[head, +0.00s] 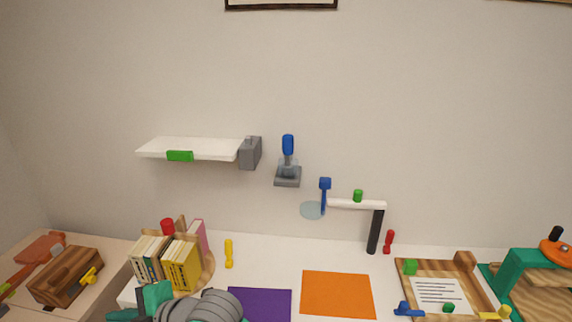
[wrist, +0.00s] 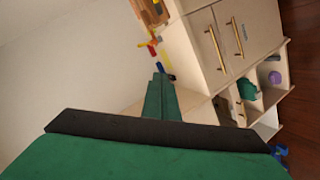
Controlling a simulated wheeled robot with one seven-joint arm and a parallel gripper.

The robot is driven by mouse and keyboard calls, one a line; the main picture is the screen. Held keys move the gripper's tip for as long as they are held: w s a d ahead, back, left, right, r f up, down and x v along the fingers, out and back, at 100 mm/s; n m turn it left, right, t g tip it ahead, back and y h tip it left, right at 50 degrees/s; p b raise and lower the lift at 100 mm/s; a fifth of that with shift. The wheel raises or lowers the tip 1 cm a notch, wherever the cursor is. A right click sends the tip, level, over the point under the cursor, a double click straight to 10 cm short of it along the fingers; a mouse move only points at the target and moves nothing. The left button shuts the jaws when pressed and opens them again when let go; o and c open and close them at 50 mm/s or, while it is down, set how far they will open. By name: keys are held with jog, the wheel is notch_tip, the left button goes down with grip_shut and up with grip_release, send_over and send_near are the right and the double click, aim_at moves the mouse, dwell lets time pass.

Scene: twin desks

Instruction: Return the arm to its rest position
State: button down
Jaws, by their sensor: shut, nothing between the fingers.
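My gripper (wrist: 159,78) shows in the wrist view as two green fingers pressed together beyond a dark bar, with nothing between them. The fingers point toward a pale surface beside a cabinet and touch nothing that I can make out. In the head view, grey and teal parts of my arm (head: 205,305) show at the bottom left, in front of the desk and below the books. The rest of the arm is out of the frame, and I cannot make out the fingertips there.
Books (head: 165,262) and a yellow object (head: 229,254) stand near the arm. Purple (head: 259,304) and orange (head: 338,294) mats lie to the right. A wooden box (head: 66,276) is at left. A cabinet (wrist: 228,45) with brass handles and open shelves shows in the wrist view.

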jog(key=w+d+m+t+y, duration=0.2)
jog(key=w+d+m+t, duration=0.35)
jog(key=m+t, duration=0.6)
jog(key=s+d+f+m+t+h, duration=0.35)
jog(key=d+f+m+h, duration=0.45)
jog(key=d+f+m, duration=0.55)
jog(key=s+d+f+m+h, duration=0.45)
jog(key=s+d+f, duration=0.25)
jog(key=s+d, duration=0.25)
jog(key=s+d+h, duration=0.1)
jog(key=s+d, duration=0.3)
jog(key=s, duration=0.4)
jog(key=s+d+f+n+g+h, duration=0.1)
jog(key=s+d, duration=0.3)
jog(key=s, duration=0.3)
jog(key=shift+s+d+h, duration=0.35)
jog(key=shift+n, duration=0.25)
